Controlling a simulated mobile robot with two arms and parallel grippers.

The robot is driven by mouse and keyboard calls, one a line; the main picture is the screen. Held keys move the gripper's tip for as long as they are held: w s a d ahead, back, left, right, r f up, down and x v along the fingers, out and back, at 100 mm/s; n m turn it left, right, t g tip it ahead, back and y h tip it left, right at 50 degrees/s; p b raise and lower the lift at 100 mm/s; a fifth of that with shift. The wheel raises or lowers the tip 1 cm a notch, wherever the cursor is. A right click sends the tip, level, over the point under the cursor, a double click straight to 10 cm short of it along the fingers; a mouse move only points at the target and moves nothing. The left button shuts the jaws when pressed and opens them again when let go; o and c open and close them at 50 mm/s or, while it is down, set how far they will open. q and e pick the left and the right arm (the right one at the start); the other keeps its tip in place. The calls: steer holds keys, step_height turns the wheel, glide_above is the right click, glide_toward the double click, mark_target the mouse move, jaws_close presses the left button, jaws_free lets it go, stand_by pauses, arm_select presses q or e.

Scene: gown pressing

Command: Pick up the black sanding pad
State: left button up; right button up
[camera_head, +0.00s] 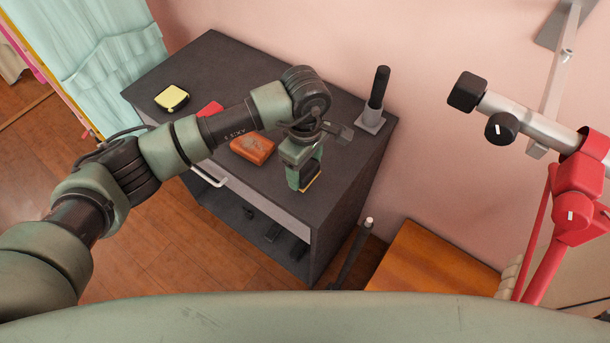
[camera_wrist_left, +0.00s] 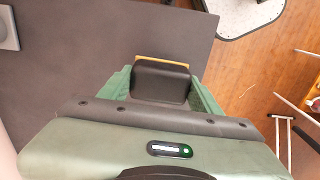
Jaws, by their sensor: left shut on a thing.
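The black sanding pad (camera_wrist_left: 161,82) has a yellow-orange edge and sits between the two green fingers of my left gripper (camera_wrist_left: 163,88) in the left wrist view. In the head view my left gripper (camera_head: 304,172) points down at the front right part of the dark cabinet top, shut on the pad (camera_head: 312,178). The fingers hide part of the pad. I cannot tell whether the pad touches the cabinet top. My right gripper is not in view.
The dark cabinet (camera_head: 215,62) carries a yellow-and-black block (camera_head: 172,98), a red item (camera_head: 209,109) partly behind my arm, an orange-brown block (camera_head: 252,148) and an upright black-handled tool (camera_head: 378,95). A wooden surface (camera_head: 430,262) and red-and-grey stand (camera_head: 580,180) are at right.

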mark_target(305, 167)
arm_select(q)
step_height(305, 167, up, 16)
steer(key=b, duration=0.3)
steer(key=shift+b, duration=0.4)
steer(key=shift+r, duration=0.1)
